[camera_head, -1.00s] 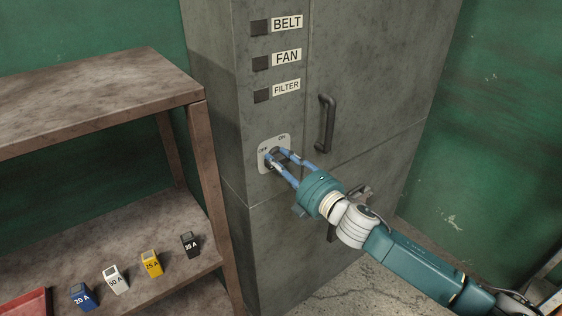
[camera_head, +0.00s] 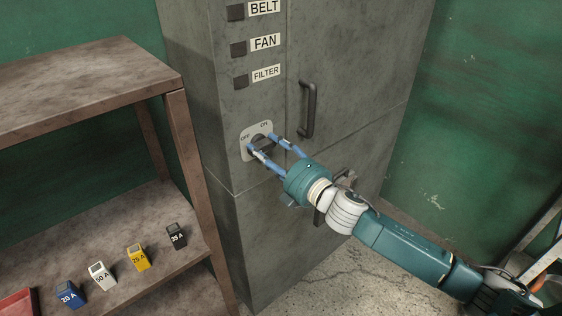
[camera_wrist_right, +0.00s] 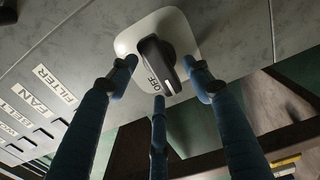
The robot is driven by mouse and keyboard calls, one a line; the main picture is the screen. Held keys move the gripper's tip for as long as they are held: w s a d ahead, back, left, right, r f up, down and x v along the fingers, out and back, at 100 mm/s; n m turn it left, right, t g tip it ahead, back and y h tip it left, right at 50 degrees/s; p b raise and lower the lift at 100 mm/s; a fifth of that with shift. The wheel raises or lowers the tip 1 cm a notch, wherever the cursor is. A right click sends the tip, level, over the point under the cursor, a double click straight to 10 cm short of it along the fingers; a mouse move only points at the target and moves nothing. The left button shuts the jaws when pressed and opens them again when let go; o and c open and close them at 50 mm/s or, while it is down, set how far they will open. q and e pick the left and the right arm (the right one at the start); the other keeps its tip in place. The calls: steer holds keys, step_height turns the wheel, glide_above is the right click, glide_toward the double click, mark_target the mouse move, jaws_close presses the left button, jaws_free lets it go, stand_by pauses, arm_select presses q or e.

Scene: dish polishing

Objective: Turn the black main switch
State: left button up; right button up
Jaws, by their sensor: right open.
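The black main switch (camera_wrist_right: 160,66) is a knob on a pale plate (camera_head: 247,151) with OFF and ON labels, on the grey cabinet's front. In the right wrist view the knob's long handle lies beside the OFF label; the ON label is not visible there. My right gripper (camera_head: 261,141) is open, its blue fingers around the knob. In the right wrist view the fingertips (camera_wrist_right: 158,75) stand on both sides of the knob and below it, with gaps showing; nothing is gripped. My left gripper is not in view.
The grey cabinet (camera_head: 270,235) has BELT, FAN and FILTER slots above the switch and a door handle (camera_head: 308,110) to its right. A brown shelf (camera_head: 85,85) at left holds several labelled fuses (camera_head: 138,257) and a red tray (camera_head: 17,305).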

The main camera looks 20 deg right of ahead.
steer(key=v, duration=1.1)
